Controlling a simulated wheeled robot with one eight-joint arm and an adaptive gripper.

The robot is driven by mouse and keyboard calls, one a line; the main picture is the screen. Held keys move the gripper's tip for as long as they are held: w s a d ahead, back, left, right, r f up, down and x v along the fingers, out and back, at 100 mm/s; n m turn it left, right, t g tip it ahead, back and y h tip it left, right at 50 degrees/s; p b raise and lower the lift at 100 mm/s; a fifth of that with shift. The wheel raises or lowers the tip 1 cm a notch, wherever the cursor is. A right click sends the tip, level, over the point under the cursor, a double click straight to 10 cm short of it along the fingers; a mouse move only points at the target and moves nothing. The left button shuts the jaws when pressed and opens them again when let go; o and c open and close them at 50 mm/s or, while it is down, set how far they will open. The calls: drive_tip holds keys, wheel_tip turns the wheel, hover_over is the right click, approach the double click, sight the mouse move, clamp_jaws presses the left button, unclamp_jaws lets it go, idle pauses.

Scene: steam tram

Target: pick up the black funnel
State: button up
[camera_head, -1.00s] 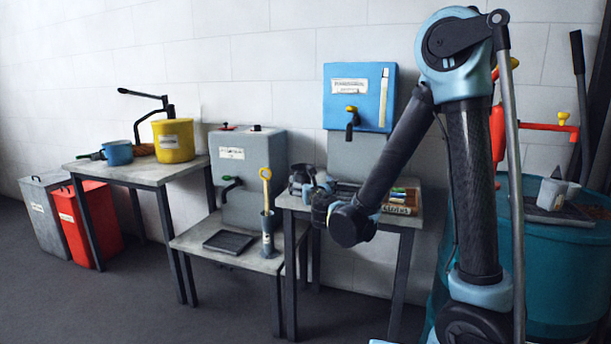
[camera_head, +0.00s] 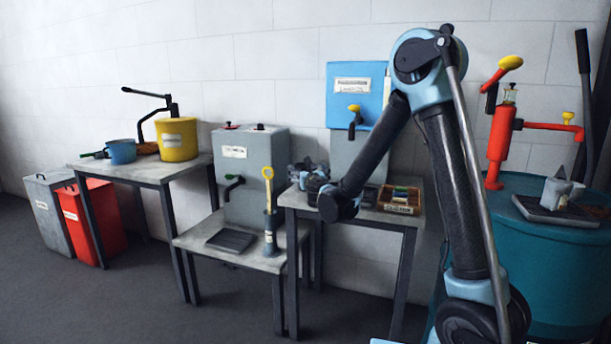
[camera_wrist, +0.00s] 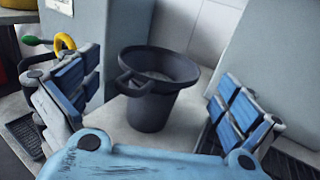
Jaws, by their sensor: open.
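The black funnel (camera_wrist: 150,108) stands upright on the grey table, wide mouth up, with a loop handle on its near left rim. In the wrist view it sits between the two spread blue-padded fingers of my gripper (camera_wrist: 155,92), with clear gaps on both sides. My gripper is open and empty.
On the same table (camera_head: 350,213), a wooden tray (camera_head: 401,209) of coloured items lies right of my gripper. A grey tank (camera_head: 255,165) and a yellow-handled pump (camera_head: 270,215) stand left. A blue wall box (camera_head: 350,88) hangs behind. Floor in front is clear.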

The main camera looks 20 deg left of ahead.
drive_tip(key=x, duration=0.5)
drive_tip(key=shift+d, duration=0.1)
drive_tip(key=c, duration=1.1)
